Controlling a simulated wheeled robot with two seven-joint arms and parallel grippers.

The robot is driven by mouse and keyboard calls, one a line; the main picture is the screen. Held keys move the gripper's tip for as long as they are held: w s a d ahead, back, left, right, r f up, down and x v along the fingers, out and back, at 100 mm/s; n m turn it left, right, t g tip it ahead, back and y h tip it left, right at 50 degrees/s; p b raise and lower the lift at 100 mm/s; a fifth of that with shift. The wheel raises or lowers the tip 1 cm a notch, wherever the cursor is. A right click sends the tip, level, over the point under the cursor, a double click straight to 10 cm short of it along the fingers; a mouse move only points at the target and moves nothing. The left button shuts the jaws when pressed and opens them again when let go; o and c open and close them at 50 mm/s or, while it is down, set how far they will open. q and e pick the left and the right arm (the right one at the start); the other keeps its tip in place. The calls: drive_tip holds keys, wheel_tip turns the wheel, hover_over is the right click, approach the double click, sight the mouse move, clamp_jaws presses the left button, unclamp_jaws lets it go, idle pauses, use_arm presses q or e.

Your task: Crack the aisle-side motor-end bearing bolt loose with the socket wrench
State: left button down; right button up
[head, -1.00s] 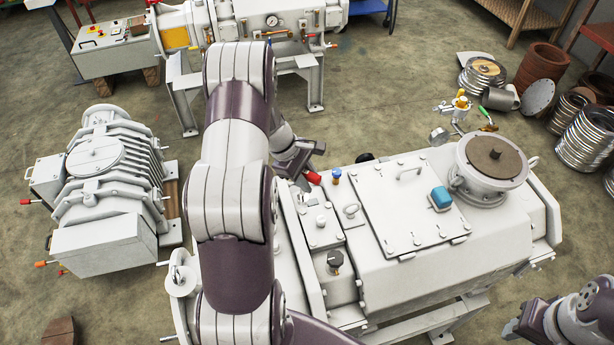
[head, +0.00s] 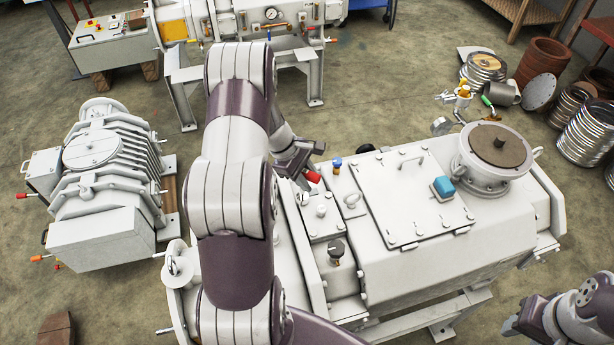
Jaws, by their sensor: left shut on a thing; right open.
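The large white pump (head: 455,255) stands on a frame in the middle and right. My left arm reaches across its left end, and my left gripper (head: 308,163) is at the pump's far side, near a small blue-topped fitting. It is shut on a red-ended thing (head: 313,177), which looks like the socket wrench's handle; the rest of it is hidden. The motor-end bearing bolt cannot be made out; my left arm covers much of that end. My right gripper (head: 512,328) is open and empty at the lower right, apart from the pump's near side.
A smaller white ribbed pump (head: 100,200) sits on the floor at left. Another machine with a yellow panel (head: 172,22) stands at the back. Metal rings (head: 585,125) and brown cylinders (head: 542,65) lie at the right.

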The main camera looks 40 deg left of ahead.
use_arm(q)
drive_tip(key=shift+f+b, duration=0.5)
drive_tip(key=shift+f, duration=0.05)
idle(0.6)
drive_tip(key=n+t, duration=0.1)
drive_tip(key=n, duration=0.1)
drive_tip(key=shift+w+a+f+n+y+b, duration=0.1)
drive_tip(key=shift+n+y+b, duration=0.25)
drive_tip(key=shift+n+y, duration=0.05)
drive_tip(key=n+b, duration=0.1)
drive_tip(key=n, duration=0.1)
drive_tip(key=n+t+y, duration=0.1)
drive_tip(key=n, duration=0.1)
drive_tip(key=shift+w+a+n+y+b, duration=0.15)
drive_tip(key=shift+n+y+b, duration=0.15)
drive_tip(key=shift+b, duration=0.05)
drive_tip(key=shift+w+a+n+y+b, duration=0.1)
drive_tip(key=shift+n+y+b, duration=0.35)
drive_tip(key=shift+n, duration=0.65)
drive_tip(key=n+y, duration=0.1)
drive_tip(key=n, duration=0.2)
drive_tip(key=shift+a, duration=0.15)
drive_tip(key=shift+n+y, duration=0.25)
drive_tip(key=shift+n, duration=0.05)
drive_tip(key=shift+a+r, duration=0.1)
drive_tip(key=shift+r, duration=0.1)
